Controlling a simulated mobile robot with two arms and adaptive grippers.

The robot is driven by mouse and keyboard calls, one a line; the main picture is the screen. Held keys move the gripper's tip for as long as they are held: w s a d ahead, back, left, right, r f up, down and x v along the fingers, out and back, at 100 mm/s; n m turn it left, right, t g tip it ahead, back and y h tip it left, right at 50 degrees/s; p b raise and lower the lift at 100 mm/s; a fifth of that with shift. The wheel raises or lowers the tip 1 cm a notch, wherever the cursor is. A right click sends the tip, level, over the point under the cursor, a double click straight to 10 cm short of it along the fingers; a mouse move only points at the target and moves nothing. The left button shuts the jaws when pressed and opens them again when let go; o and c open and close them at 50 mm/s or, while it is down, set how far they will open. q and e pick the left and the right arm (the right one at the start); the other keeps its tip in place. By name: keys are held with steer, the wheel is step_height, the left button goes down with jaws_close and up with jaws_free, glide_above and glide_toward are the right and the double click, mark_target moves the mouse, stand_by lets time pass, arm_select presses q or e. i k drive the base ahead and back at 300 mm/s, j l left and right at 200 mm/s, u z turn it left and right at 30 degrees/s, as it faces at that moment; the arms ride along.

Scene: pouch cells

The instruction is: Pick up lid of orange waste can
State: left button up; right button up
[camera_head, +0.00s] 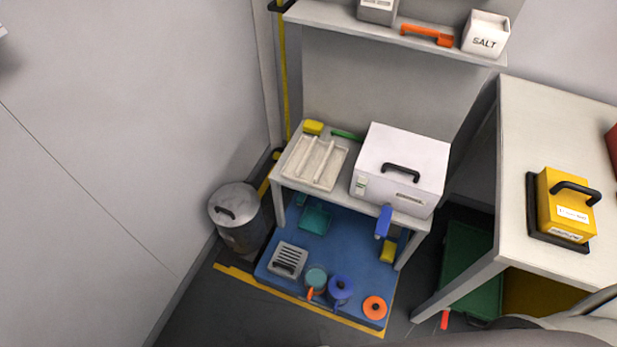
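A small round orange item (374,307) sits at the front right corner of the low blue platform (345,238). It looks like an orange can or lid seen from above, with a small pale and dark centre. I cannot tell whether its lid and body are separate. A blue can-like item (340,287) and a teal one (316,278) with an orange part stand to its left. A grey bin (245,232) with a closed grey lid (234,203) and dark handle stands by the left wall. Neither of my grippers is in view.
A small table (408,220) with a white box (400,170) stands over the platform's back. A larger table (548,120) at right carries a yellow case (565,205). A green crate (468,265) lies beneath it. A shelf (400,35) hangs above. Floor before the platform looks clear.

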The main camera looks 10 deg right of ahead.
mark_target(375, 307)
steer(key=k+l, duration=0.2)
steer(key=k, duration=0.3)
steer(key=k+l+z, duration=0.1)
steer(key=k, duration=0.4)
steer(key=l, duration=0.05)
